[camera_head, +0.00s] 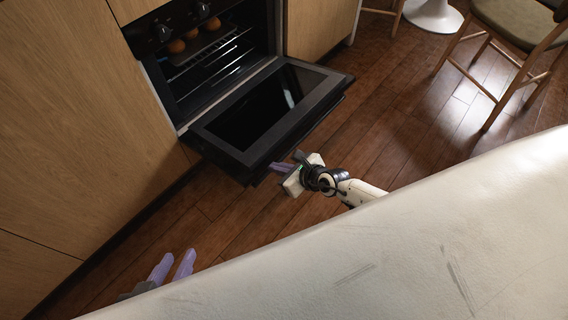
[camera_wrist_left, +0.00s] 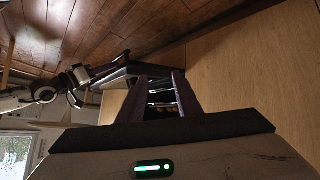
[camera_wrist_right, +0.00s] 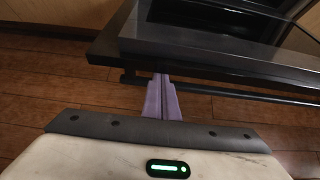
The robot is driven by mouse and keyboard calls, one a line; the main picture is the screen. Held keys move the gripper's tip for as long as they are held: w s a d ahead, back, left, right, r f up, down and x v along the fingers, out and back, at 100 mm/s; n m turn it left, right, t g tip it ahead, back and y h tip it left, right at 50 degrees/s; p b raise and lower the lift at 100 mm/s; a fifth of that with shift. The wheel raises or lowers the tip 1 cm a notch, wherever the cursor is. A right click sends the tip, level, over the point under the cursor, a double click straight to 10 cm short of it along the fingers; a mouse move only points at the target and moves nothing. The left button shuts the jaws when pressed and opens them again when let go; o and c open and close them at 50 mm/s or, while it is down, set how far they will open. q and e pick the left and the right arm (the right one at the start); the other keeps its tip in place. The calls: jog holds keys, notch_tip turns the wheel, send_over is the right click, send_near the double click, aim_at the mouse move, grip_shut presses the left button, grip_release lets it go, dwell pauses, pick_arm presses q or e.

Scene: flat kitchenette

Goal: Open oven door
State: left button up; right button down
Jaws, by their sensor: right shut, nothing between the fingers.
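The black oven door (camera_head: 268,110) is swung down and lies about flat in front of the oven (camera_head: 205,60), whose inside shows. My right gripper (camera_head: 280,167) is at the door's outer edge, near its front corner. In the right wrist view its purple fingers (camera_wrist_right: 161,95) are shut with nothing between them. Their tips are beside the dark handle bar (camera_wrist_right: 230,92) under the door edge (camera_wrist_right: 200,50); I cannot tell if they touch it. My left gripper (camera_head: 174,265) is open and empty, low at the left and away from the door.
Round brown items (camera_head: 184,40) sit on a rack inside the oven. Wooden cabinet fronts (camera_head: 70,130) flank it. A chair (camera_head: 515,40) and a white pedestal base (camera_head: 433,15) stand at the upper right. The wooden floor (camera_head: 385,120) between them and the door is clear.

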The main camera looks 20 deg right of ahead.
aim_at(264, 158)
jog(key=r, duration=0.1)
jog(key=r+p, duration=0.1)
jog(key=a+r+p, duration=0.1)
jog(key=shift+w+r, duration=0.3)
jog(key=shift+w, duration=0.1)
jog(key=shift+w+a+r+p, duration=0.1)
jog(key=shift+w+r+p, duration=0.05)
jog(key=shift+r+p, duration=0.3)
jog(key=shift+f, duration=0.2)
